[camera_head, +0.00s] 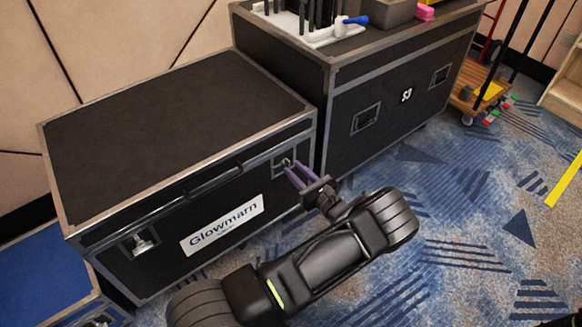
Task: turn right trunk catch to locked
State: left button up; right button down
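The black trunk (170,130) with metal edges and a "Glowmarn" label stands at left with its lid down. Its right catch (286,161) is a small metal piece in a recessed plate on the front, partly hidden by my fingers. I cannot tell how far the catch is turned. The left catch (140,244) shows at the front's left end. My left gripper (293,167) points at the right catch, its two purple fingers apart with a gap between them and the tips close to the catch. Contact is unclear. My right gripper is not in view.
A taller black case (390,100) marked S3 stands close on the right, with a white rack (310,34) and a pink item (425,12) on top. A blue case (45,285) is at lower left. A wooden cart (480,90) stands at the back right.

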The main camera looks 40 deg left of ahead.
aim_at(287, 165)
pick_arm(q)
jog(key=x, duration=0.2)
jog(key=shift+w+a, duration=0.15)
jog(key=shift+a, duration=0.2)
grip_shut()
